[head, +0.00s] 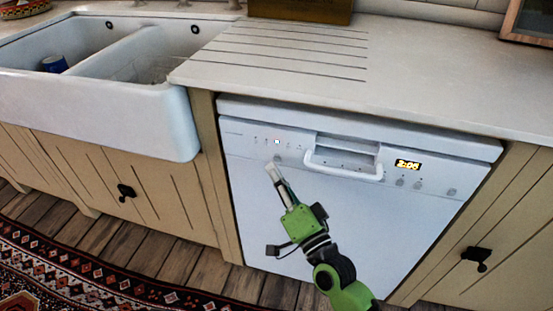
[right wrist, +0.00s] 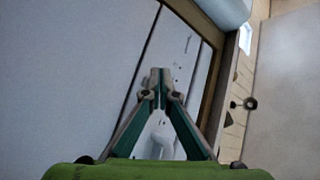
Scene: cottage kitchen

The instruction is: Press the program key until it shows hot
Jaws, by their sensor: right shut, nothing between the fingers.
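A white dishwasher (head: 340,215) is built in under the counter. Its control panel has a row of small marks and a lit white light (head: 277,142) at the left, and an orange display (head: 408,164) reading 2:05 at the right. A small round key (head: 277,159) shows below the lights. My right gripper (head: 270,166) is shut and empty, its tip just below and left of that key; I cannot tell whether it touches. In the right wrist view its fingers (right wrist: 160,75) are together, pointing at the panel. The program labels are too small to read. My left gripper is not in view.
The dishwasher's handle (head: 343,170) juts out right of my right gripper. A white double sink (head: 100,70) is at the left, with a blue item (head: 54,63) in it. The worktop (head: 420,75) above is mostly clear. A patterned rug (head: 80,265) covers the floor at the left.

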